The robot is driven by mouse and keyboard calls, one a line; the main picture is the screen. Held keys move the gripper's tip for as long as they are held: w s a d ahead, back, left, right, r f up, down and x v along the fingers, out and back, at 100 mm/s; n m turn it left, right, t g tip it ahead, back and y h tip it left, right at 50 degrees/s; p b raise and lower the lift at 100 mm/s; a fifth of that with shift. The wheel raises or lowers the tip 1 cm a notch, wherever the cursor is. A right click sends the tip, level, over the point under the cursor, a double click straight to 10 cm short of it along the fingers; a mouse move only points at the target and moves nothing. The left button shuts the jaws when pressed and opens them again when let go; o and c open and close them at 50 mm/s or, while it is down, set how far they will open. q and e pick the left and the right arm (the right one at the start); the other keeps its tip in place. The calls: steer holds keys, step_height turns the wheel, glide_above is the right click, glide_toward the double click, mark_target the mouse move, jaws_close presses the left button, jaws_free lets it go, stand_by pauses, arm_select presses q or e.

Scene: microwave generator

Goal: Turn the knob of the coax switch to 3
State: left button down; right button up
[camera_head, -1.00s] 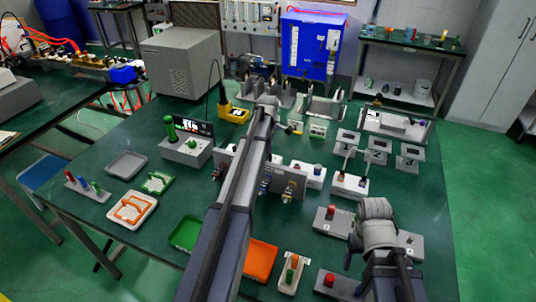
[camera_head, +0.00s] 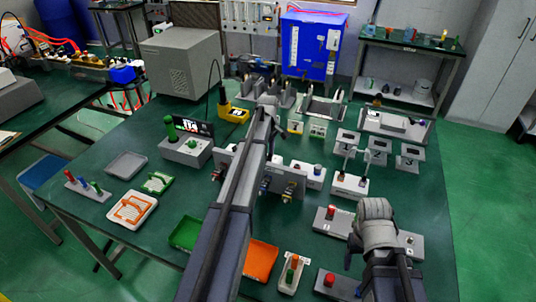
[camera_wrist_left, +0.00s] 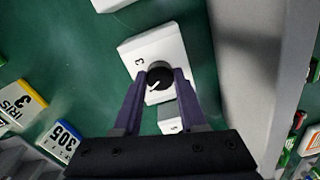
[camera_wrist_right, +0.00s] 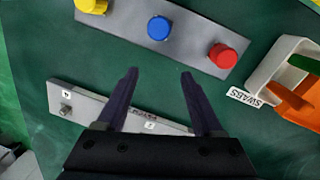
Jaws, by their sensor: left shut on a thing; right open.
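The coax switch is a white box (camera_wrist_left: 172,45) with a black round knob (camera_wrist_left: 158,80) in the left wrist view. A printed 3 shows on the box's face, up and left of the knob. A white mark on the knob faces the lower left in the picture, apart from the 3. My left gripper (camera_wrist_left: 160,73) is shut on the knob, one finger on each side. Other numbers on the box are hidden by the fingers. In the head view my left arm hides the switch. My right gripper (camera_wrist_right: 158,72) is open and empty above a grey plate (camera_wrist_right: 90,100).
A grey box with a blue button (camera_wrist_right: 159,27) and a red button lies beyond my right gripper.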

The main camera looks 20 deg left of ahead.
arm_select(q)
steer(key=m, duration=0.4)
steer(key=shift+m, duration=0.3)
steer(key=m, duration=0.3)
steer(key=shift+m, duration=0.4)
steer(key=m, duration=0.4)
steer(key=shift+m, duration=1.9)
steer(key=shift+c, duration=2.3)
jaws_free()
steer(key=shift+r, duration=0.1)
arm_select(e)
steer(key=shift+r, duration=0.15)
